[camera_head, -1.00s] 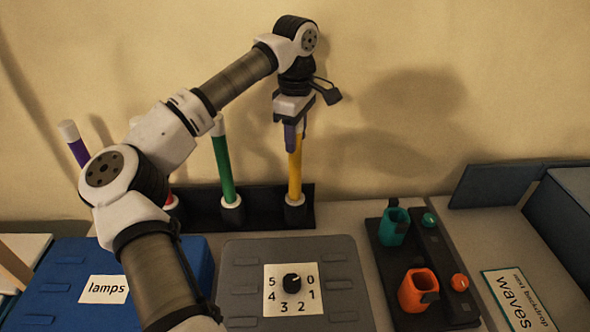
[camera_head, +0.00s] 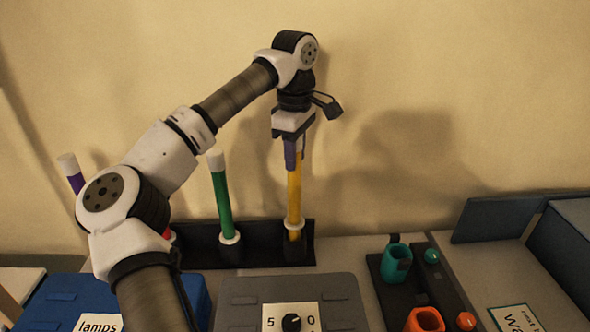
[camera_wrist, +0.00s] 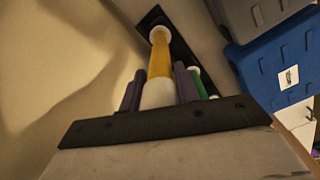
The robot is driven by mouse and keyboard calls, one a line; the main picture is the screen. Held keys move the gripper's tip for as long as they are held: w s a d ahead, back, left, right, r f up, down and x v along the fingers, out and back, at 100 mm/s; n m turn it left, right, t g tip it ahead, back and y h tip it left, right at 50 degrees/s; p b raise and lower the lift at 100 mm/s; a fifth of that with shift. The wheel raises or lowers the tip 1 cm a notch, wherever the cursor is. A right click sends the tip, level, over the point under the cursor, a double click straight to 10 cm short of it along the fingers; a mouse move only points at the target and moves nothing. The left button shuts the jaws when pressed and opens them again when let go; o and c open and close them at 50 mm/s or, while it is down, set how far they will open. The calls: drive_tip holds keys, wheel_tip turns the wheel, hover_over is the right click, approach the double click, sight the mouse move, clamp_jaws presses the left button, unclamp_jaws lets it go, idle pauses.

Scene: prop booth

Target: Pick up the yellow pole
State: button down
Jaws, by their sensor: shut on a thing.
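The yellow pole (camera_head: 294,190) stands upright at the right end of the dark rack (camera_head: 265,245) along the wall. My gripper (camera_head: 293,160) is above it with purple fingers shut on its upper part. The pole's white collar sits above the rack, with a short yellow length showing below it. I cannot tell whether its lower end is clear of the socket. In the wrist view, the yellow pole (camera_wrist: 160,60) runs away between the fingers of my gripper (camera_wrist: 158,88), its white top near the palm.
A green pole (camera_head: 221,195) stands close to the left in the rack. A purple pole (camera_head: 74,180) is farther left, partly behind my arm. A grey dial box (camera_head: 340,295) is in front. Teal (camera_head: 395,262) and orange (camera_head: 425,320) holders are at the right.

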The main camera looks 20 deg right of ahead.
wheel_tip(320, 180, up, 15)
drive_tip(key=shift+f+p, duration=0.1)
drive_tip(key=shift+p, duration=0.65)
drive_tip(key=shift+r, duration=0.55)
drive_tip(key=shift+r+p, duration=0.1)
drive_tip(key=shift+p, duration=0.6)
